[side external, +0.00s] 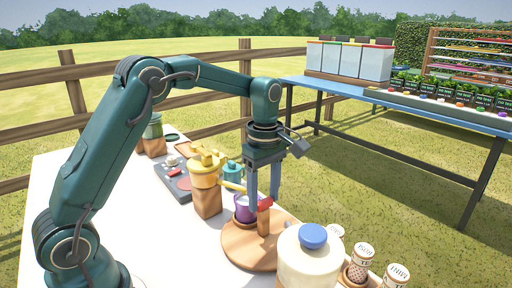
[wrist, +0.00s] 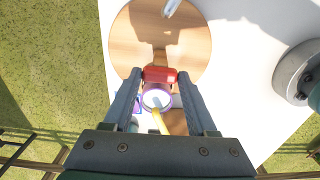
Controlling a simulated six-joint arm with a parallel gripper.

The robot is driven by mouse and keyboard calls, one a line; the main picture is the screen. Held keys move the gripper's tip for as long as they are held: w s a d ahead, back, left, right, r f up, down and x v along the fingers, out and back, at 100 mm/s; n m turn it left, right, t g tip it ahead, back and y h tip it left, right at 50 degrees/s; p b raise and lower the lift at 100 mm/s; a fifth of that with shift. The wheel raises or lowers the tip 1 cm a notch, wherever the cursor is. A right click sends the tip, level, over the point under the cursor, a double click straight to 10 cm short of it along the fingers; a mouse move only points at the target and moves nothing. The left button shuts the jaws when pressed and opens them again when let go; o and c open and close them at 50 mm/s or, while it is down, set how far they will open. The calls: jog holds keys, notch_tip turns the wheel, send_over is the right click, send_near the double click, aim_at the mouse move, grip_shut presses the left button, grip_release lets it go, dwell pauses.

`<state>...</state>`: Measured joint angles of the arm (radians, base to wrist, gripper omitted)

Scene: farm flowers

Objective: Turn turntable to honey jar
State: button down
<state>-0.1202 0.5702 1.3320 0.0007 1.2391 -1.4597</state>
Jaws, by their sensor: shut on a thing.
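The round wooden turntable (side external: 237,249) lies on the white table; its disc also shows in the wrist view (wrist: 190,40). A wooden post (side external: 264,222) with a red grip (side external: 266,203) stands on it near the rim. My gripper (side external: 264,200) points down and is shut on the red grip, which spans both fingertips in the wrist view (wrist: 160,74). A purple cup (side external: 243,210) is just behind the post. I cannot tell for certain which vessel is the honey jar.
A cream jar with a blue lid (side external: 311,262) stands close in front, beside shaker jars (side external: 361,257). A teal jar (side external: 232,172) and a dark tray (side external: 172,180) are behind. A wooden fence and blue table (side external: 350,95) stand beyond.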

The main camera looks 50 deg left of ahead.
jog(key=shift+c, duration=1)
grip_release()
jog(key=shift+r, duration=2.55)
